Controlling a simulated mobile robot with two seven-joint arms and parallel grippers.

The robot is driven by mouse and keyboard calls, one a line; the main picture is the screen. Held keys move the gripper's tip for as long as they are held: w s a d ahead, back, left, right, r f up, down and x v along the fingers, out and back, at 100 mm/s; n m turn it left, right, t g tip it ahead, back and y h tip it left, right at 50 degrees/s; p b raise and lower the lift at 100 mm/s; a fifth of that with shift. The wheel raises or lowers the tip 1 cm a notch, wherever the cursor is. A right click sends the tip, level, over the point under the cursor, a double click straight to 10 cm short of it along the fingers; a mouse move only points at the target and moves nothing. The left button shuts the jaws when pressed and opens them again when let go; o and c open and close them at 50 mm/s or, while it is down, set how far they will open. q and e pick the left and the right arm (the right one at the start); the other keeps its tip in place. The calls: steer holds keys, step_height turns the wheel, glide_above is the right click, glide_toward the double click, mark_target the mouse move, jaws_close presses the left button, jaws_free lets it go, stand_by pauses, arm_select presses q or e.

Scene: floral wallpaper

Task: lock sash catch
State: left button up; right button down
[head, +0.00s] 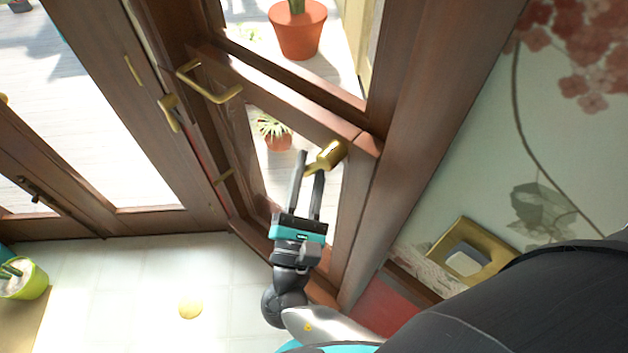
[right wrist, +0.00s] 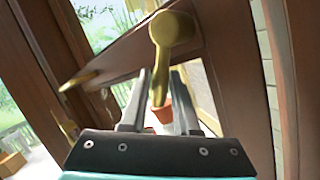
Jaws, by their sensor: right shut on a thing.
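The brass sash catch (head: 331,154) sits at the right end of the brown wooden sash rail (head: 290,103). In the right wrist view the catch (right wrist: 172,30) has a round boss, and its lever points down between my fingers. My right gripper (head: 310,165) reaches up to the catch from below. In the right wrist view my right gripper (right wrist: 160,72) has its fingers on either side of the lever, shut on it with a small visible gap. Whether the catch engages the frame cannot be told. My left gripper is not in view.
A brass pull handle (head: 210,90) stands out from the rail to the left. A door handle (head: 168,110) is farther left. The wooden frame post (head: 425,85) rises at right, beside a brass wall plate (head: 468,253).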

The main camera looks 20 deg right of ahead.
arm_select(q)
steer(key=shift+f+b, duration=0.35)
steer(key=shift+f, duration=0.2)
arm_select(e)
steer(key=shift+w+r+m+h, duration=0.15)
steer(key=shift+w+m+h, duration=0.05)
steer(key=shift+m+h, duration=0.2)
steer(key=c, duration=0.9)
jaws_free()
